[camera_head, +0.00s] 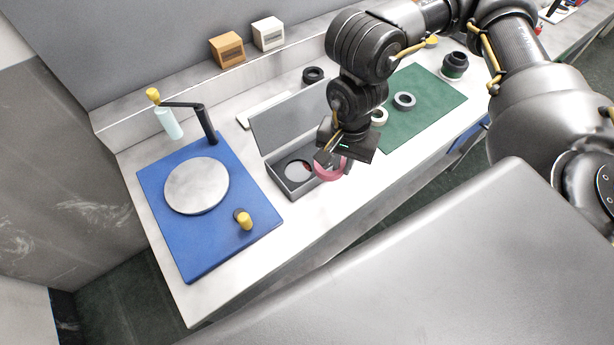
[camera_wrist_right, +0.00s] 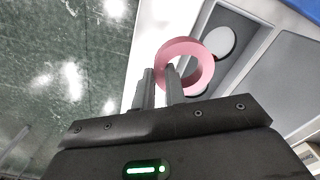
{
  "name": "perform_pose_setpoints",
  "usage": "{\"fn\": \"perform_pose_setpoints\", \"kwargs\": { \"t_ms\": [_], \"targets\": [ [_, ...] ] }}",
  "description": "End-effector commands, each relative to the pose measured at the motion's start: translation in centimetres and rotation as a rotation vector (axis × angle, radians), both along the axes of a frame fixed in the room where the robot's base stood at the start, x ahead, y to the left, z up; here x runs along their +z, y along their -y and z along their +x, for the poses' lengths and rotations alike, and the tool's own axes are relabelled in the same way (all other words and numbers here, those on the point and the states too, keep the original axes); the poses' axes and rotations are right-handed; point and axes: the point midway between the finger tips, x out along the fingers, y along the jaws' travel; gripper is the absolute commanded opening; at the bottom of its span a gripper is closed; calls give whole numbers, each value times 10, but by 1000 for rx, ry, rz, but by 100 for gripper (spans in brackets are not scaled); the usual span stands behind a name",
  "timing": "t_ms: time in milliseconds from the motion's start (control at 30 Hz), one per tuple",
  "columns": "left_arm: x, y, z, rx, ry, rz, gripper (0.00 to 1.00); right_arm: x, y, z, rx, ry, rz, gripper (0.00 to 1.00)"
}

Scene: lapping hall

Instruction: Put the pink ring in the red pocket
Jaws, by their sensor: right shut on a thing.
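The pink ring (camera_head: 325,175) is held by my right gripper (camera_head: 338,157) just above the near right end of an open grey case (camera_head: 299,193). In the wrist view the ring (camera_wrist_right: 206,70) sits at the fingertips of my right gripper (camera_wrist_right: 160,72), one finger lying over its band. The ring covers part of the case. A small patch of red (camera_head: 308,164) shows in the case beside the ring; the rest of the red pocket is hidden by the ring and gripper. My left gripper is not in view.
The case's grey lid (camera_head: 285,122) stands open behind it. A pale disc (camera_head: 297,171) shows inside the case. A blue board (camera_head: 190,247) with a round plate lies left. A green mat (camera_head: 425,112) with rings lies right. Two small boxes (camera_head: 227,49) stand at the back.

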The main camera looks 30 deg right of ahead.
Motion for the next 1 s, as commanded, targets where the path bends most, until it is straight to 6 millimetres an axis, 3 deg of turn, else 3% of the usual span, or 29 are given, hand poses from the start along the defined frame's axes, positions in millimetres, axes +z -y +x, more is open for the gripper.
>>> {"fn": "perform_pose_setpoints", "kwargs": {
  "t_ms": [33, 267, 333, 467, 700, 1000],
  "targets": [
    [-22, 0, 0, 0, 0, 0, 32, -11, -1, 3, 2, 6, 0, 0],
    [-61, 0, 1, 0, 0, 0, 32, -12, -1, 3, 5, 7, -9, 0],
    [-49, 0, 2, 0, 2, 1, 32, -7, -7, 14, 0, -2, -9, 0],
    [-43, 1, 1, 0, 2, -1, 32, -20, -17, 41, -1, -2, -8, 0],
    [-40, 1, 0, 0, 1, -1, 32, -62, -30, 74, 0, -3, -9, 0],
    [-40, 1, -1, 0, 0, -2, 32, -77, -34, 86, 4, 2, -9, 0]
  ]
}}
